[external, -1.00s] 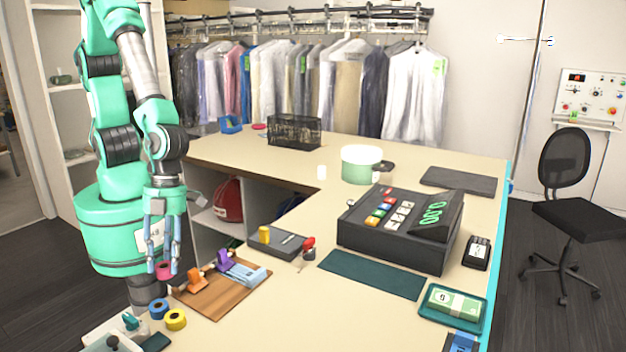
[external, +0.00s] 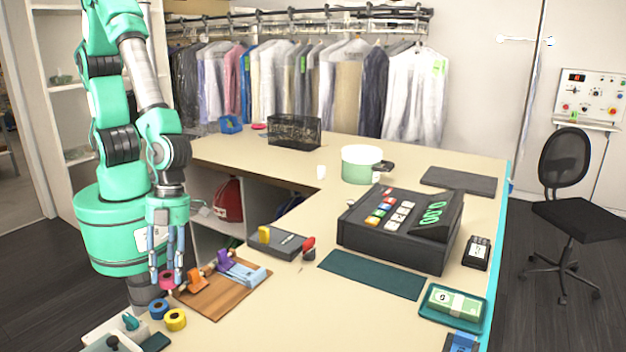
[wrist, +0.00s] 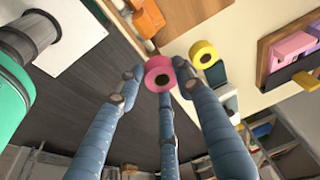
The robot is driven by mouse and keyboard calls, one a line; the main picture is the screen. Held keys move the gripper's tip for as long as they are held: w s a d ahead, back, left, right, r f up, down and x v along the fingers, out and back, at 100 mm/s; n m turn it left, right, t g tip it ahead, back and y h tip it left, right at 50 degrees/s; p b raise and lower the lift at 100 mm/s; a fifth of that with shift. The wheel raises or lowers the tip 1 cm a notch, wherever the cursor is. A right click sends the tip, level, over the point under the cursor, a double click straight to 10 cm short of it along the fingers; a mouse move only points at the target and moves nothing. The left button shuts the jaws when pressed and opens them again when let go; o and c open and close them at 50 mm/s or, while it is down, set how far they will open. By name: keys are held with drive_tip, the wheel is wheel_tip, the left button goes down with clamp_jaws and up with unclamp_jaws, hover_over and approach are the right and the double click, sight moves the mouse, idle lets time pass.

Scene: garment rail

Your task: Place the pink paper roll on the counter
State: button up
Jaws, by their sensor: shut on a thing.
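The pink paper roll (external: 166,282) is at the fingertips of my gripper (external: 168,275), near the counter's left edge in the external view. In the wrist view the pink roll (wrist: 153,76) sits between the fingertips of my gripper (wrist: 156,78), with its dark centre hole showing. My gripper points down and is shut on it. The counter (external: 235,325) is pale beige with a wooden front edge. I cannot tell whether the roll touches the counter.
A blue roll (external: 158,309) and a yellow roll (external: 175,320) lie close by. A wooden board (external: 222,299) with orange and purple dispensers is just right of my gripper. A white tray (external: 100,341) is at the front left. Bare counter lies at the front middle.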

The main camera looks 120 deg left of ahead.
drive_tip(key=w+d, duration=0.1)
drive_tip(key=w, duration=0.3)
drive_tip(key=w+d+f, duration=0.1)
drive_tip(key=w+d, duration=0.1)
drive_tip(key=w, duration=0.3)
drive_tip(key=w+d, duration=0.2)
drive_tip(key=w, duration=0.2)
drive_tip(key=shift+w+f, duration=0.15)
drive_tip(key=shift+w, duration=0.05)
drive_tip(key=shift+a+f, duration=0.1)
drive_tip(key=shift+f, duration=1.7)
drive_tip(key=shift+f, duration=0.15)
drive_tip(key=o, duration=1)
drive_tip(key=shift+r, duration=0.2)
drive_tip(key=v, duration=1.2)
drive_tip(key=shift+p, duration=0.45)
